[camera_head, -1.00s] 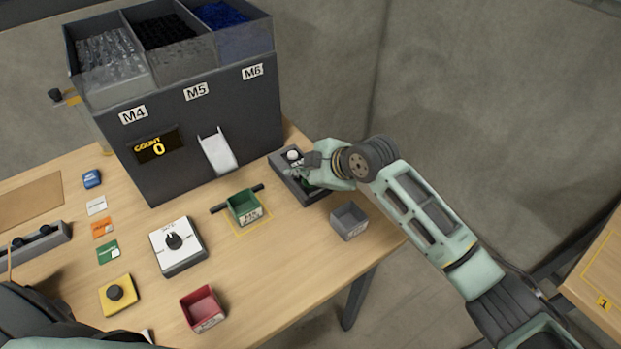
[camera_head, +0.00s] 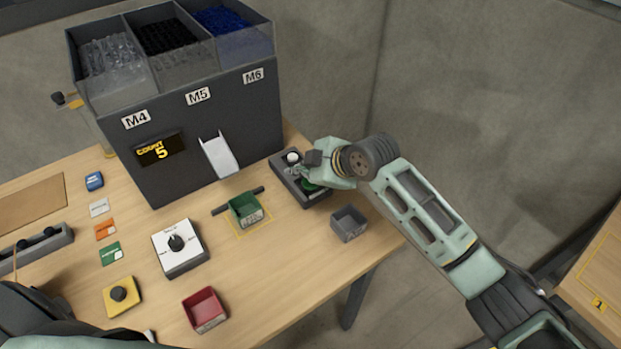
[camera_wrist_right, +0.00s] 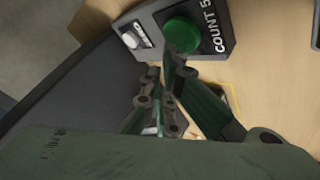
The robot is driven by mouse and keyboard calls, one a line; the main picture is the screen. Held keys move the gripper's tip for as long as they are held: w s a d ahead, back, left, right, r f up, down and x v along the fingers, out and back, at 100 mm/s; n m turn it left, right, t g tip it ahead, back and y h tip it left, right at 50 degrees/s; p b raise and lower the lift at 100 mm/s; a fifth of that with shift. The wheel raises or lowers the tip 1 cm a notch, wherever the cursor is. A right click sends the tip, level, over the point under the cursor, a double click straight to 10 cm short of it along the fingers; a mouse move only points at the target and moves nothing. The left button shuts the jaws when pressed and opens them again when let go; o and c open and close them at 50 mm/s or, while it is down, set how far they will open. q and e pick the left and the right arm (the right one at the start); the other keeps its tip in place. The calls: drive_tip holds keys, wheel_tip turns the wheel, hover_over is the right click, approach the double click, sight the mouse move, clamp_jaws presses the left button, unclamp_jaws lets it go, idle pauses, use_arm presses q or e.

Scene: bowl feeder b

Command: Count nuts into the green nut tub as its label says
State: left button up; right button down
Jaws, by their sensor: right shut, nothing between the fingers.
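The green nut tub (camera_head: 246,210) sits in the yellow outlined square under the chute (camera_head: 219,157) of the dark feeder. Its label is too small to read. The feeder display (camera_head: 159,149) reads COUNT 5. My right gripper (camera_head: 310,168) is shut and empty at the button box (camera_head: 312,198). In the right wrist view its fingertips (camera_wrist_right: 172,62) are close to the green COUNT 5 button (camera_wrist_right: 183,35); I cannot tell if they touch it. A white button (camera_wrist_right: 132,40) is beside it. My left gripper is not in view.
The feeder bins are marked M4, M5 and M6. A selector dial box (camera_head: 178,248), a yellow button box (camera_head: 122,296), a red tub (camera_head: 205,310) and a grey tub (camera_head: 348,223) stand on the table. Coloured cards lie at the left.

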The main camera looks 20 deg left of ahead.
sight(304, 184)
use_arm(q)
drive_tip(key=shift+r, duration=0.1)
use_arm(e)
drive_tip(key=shift+r, duration=0.1)
use_arm(q)
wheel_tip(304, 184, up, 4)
drive_tip(key=p, duration=0.4)
use_arm(e)
wheel_tip(304, 184, up, 5)
drive_tip(key=shift+f, duration=0.1)
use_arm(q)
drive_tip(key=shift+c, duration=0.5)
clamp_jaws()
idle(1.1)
